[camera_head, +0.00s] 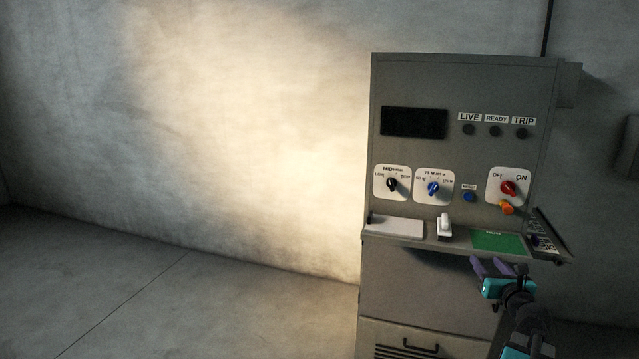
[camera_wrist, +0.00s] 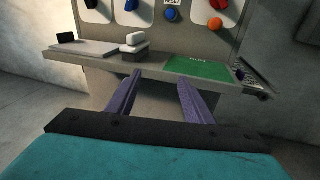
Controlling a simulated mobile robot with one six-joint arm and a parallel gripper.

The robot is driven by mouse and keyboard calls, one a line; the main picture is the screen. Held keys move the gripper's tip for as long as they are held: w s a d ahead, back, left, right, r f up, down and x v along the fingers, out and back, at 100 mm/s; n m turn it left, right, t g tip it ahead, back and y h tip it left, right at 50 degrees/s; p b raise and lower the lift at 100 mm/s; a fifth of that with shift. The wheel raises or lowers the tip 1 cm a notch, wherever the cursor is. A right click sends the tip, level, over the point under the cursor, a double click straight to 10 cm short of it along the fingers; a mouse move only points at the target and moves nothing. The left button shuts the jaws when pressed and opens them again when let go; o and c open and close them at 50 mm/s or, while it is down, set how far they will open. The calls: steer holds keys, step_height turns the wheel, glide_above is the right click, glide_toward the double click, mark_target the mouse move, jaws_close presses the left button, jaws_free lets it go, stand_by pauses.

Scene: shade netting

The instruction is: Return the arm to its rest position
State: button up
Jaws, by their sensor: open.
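My gripper (camera_head: 487,267) is in front of the grey control cabinet (camera_head: 420,285), just below its shelf at the right. In the wrist view my gripper (camera_wrist: 160,88) shows two purple fingers spread apart, with nothing between them. The fingers point toward the shelf edge and appear clear of it. My teal and dark arm reaches in from the lower right of the head view.
The shelf (camera_head: 405,239) holds a white-topped block (camera_head: 444,226), a pale flat pad (camera_head: 394,226) and a green panel (camera_head: 497,241). Above are a red knob (camera_head: 508,188), an orange knob (camera_head: 506,208), a blue knob (camera_head: 433,188) and a black knob (camera_head: 391,184). Floor at left is clear.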

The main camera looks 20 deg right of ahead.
steer(key=w+a+f+n+g+y, duration=0.1)
steer(key=w+a+f+n+y, duration=0.1)
steer(key=w+a+f, duration=0.4)
steer(key=w+a+f+n+y, duration=0.1)
steer(key=w+a+f+y, duration=0.15)
steer(key=a+f, duration=0.6)
steer(key=w+a+f+n+g+y, duration=0.15)
steer(key=w+a+f, duration=0.35)
steer(key=a, duration=0.5)
steer(key=s+a+f+n+g+y, duration=0.2)
steer(key=s+a+f+n+y, duration=0.15)
steer(key=a+f, duration=0.7)
steer(key=s+a+f+n+g+y, duration=0.25)
steer(key=a+f+n, duration=0.4)
steer(key=a, duration=0.65)
steer(key=s+a+f+n+g, duration=0.4)
steer(key=s+a+f+n, duration=0.1)
steer(key=s+a+f, duration=0.3)
steer(key=s+a+f+n+g, duration=0.4)
steer(key=s+a+f+n, duration=0.15)
steer(key=s+f, duration=0.45)
steer(key=s+d+f+n+g+h, duration=0.1)
steer(key=s+d+n+g+h, duration=0.1)
steer(key=s+n, duration=0.6)
steer(key=s+d+n+g+h, duration=0.3)
steer(key=s+d+n+g, duration=0.1)
steer(key=s+n, duration=0.4)
steer(key=shift+s+d+f, duration=0.4)
steer(key=shift+s+d, duration=0.05)
steer(key=shift+s, duration=0.65)
